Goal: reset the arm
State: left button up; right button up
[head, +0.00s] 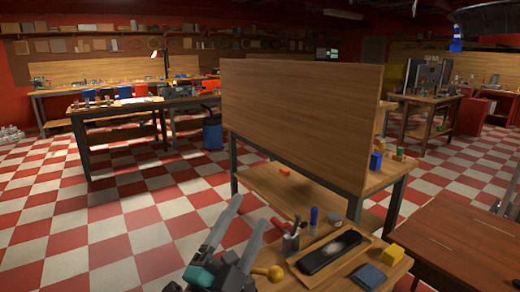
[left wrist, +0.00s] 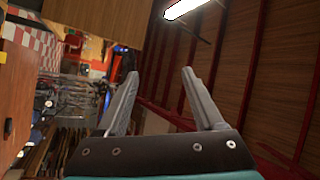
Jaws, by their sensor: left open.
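My left gripper (head: 251,210) reaches up from the bottom of the head view, in front of the near bench. Its two grey fingers are spread apart with nothing between them. The left wrist view shows the same open, empty fingers (left wrist: 160,73), with the room seen tilted behind them and a lit ceiling lamp (left wrist: 187,7) beyond. My right gripper is not seen in either view.
The near bench holds a wooden tray (head: 305,279) with a black object (head: 329,252), a yellow block (head: 393,254) and a dark blue block (head: 369,276). A tall wooden panel (head: 295,120) stands behind. Checkered floor (head: 130,235) lies open at left.

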pick_arm(q)
jog(key=s+a+f+n+g+y, duration=0.35)
jog(key=a+f+n+y, duration=0.2)
jog(key=f, duration=0.45)
jog(key=s+a+f+n+g+y, duration=0.2)
jog(key=a+f+n+g+y, duration=0.3)
jog(key=a+f+n, duration=0.3)
jog(key=s+f+g+h, duration=0.2)
jog(key=s+f+g, duration=0.75)
jog(key=s, duration=0.65)
jog(key=s+f, duration=0.2)
jog(key=f, duration=1.1)
jog(key=s+f, duration=0.2)
jog(key=f, duration=1.1)
jog(key=s+a+f+g, duration=0.1)
jog(key=s+a+f, duration=0.2)
jog(key=s+f, duration=0.8)
jog(key=s, duration=0.3)
jog(key=shift+f+y, duration=0.35)
